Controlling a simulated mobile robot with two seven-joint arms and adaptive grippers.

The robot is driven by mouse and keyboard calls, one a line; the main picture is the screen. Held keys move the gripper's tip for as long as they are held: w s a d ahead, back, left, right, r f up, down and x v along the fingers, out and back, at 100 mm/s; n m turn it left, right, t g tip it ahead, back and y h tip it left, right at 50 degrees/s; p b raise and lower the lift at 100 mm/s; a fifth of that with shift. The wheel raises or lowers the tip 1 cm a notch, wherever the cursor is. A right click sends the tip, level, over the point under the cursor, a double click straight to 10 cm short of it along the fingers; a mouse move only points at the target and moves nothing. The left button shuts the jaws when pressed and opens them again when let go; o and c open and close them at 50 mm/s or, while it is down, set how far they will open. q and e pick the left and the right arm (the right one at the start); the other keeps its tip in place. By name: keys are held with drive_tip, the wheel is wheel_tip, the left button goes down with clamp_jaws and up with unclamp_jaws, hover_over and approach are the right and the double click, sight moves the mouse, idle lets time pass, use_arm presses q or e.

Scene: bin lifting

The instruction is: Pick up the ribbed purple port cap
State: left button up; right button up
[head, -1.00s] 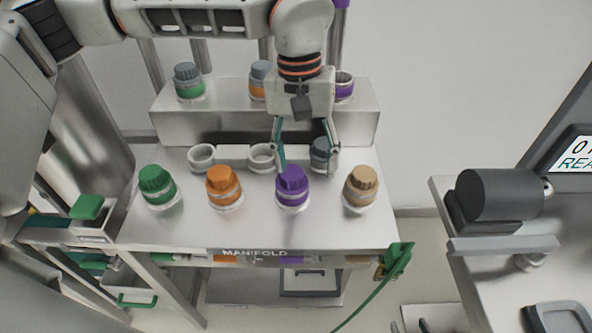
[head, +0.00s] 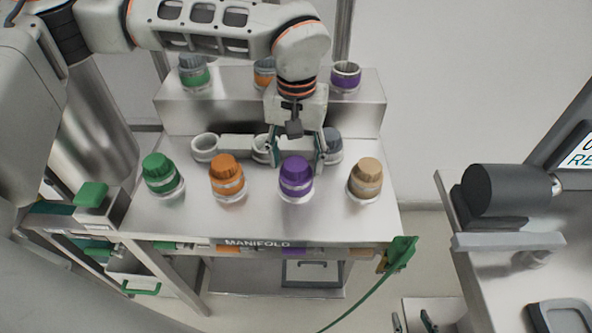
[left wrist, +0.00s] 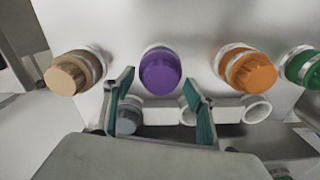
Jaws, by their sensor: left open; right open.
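The ribbed purple port cap (head: 297,168) sits upright on its port at the front of the manifold bench, between the orange cap (head: 226,170) and the tan cap (head: 367,172). My left gripper (head: 296,158) is open and empty, its fingers pointing down just behind and above the purple cap. In the left wrist view the purple cap (left wrist: 160,74) shows whole, ahead of and between the open fingertips (left wrist: 160,86), which do not appear to touch it. My right gripper is not in view.
A green cap (head: 160,171) stands at the front left. Behind the front row are empty white rings (head: 205,148) and a grey cap (head: 333,148). A raised shelf (head: 225,114) holds more capped ports. A bench with a dark cylinder (head: 505,190) stands at right.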

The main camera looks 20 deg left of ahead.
sight(297, 162)
use_arm(q)
drive_tip(key=shift+c, duration=0.5)
drive_tip(key=c, duration=1.3)
drive_tip(key=shift+r, duration=0.1)
wheel_tip(297, 162, up, 20)
drive_tip(key=shift+f+p, duration=0.1)
drive_tip(key=shift+p, duration=0.7)
